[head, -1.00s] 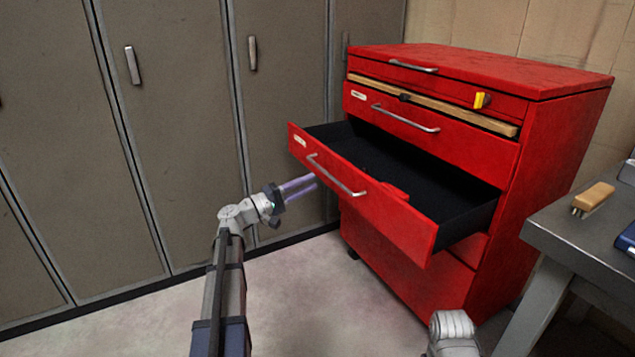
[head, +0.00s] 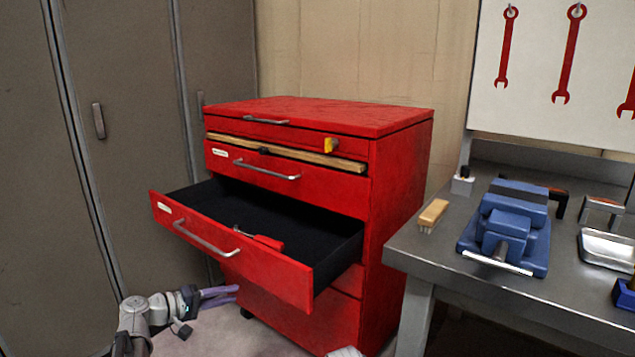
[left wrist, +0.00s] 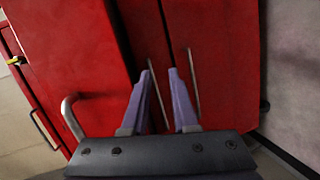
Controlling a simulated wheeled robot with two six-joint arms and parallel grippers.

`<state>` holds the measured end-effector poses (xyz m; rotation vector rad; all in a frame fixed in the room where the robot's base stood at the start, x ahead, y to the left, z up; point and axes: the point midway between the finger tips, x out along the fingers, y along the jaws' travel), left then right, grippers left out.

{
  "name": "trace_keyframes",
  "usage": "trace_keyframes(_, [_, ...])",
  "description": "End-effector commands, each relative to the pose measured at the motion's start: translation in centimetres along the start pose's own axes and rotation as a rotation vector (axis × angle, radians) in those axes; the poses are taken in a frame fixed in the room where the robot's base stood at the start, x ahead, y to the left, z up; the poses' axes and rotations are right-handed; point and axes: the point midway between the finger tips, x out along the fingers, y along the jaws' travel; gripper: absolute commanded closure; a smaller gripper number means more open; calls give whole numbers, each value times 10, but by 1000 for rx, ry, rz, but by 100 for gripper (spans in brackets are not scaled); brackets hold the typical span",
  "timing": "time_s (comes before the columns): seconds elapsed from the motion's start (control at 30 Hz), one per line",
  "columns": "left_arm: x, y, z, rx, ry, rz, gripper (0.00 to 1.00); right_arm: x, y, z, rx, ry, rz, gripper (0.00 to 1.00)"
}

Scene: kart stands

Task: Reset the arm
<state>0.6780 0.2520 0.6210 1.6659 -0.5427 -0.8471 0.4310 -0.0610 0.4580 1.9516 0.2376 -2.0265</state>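My left gripper (head: 236,294) is low in front of the red cabinet, below the pulled-out drawer and apart from its handle. In the left wrist view the two purple fingers (left wrist: 161,73) stand apart with nothing between them, facing red cabinet fronts. The red cabinet (head: 396,190) has one drawer (head: 290,274) pulled out. A red-handled tool (head: 268,242) lies in the drawer on its black floor. My right gripper is out of view; only a pale bit of what seems my right arm shows at the bottom edge.
A grey workbench (head: 430,255) stands at the right with a wooden brush (head: 433,213) and a blue vise (head: 505,225). Red wrenches (head: 568,55) hang on a white board. Tall lockers (head: 90,200) line the left. Some floor is free below the drawer.

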Motion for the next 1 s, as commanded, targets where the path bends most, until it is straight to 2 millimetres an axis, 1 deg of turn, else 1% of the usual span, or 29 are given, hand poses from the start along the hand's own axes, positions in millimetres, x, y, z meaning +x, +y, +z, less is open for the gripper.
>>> trace_keyframes(0.03, [17,-14,36,35,-62,-96,73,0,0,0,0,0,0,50])
trace_keyframes(0.07, [24,-24,52,57,-96,-158,73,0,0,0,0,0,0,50])
trace_keyframes(0.1, [32,-38,73,88,-140,-241,73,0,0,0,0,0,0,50])
trace_keyframes(0.17, [39,-58,103,138,-203,-365,73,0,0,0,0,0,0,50])
trace_keyframes(0.2, [41,-72,122,172,-243,-447,73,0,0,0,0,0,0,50])
trace_keyframes(0.3, [36,-101,160,261,-328,-645,73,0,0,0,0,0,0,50])
trace_keyframes(0.4, [25,-123,185,347,-390,-818,73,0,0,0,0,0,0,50])
trace_keyframes(0.5, [10,-138,202,427,-434,-968,73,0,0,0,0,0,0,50])
trace_keyframes(0.63, [-12,-149,216,525,-473,-1142,73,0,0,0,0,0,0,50])
trace_keyframes(0.67, [-17,-151,219,548,-479,-1179,73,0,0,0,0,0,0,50])
trace_keyframes(0.7, [-20,-147,223,575,-493,-1214,73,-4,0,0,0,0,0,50])
trace_keyframes(0.73, [-14,-139,229,590,-515,-1210,73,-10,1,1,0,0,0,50])
trace_keyframes(0.8, [-7,-128,244,628,-559,-1215,73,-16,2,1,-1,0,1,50])
trace_keyframes(1.0, [6,-103,286,729,-672,-1234,73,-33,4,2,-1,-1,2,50])
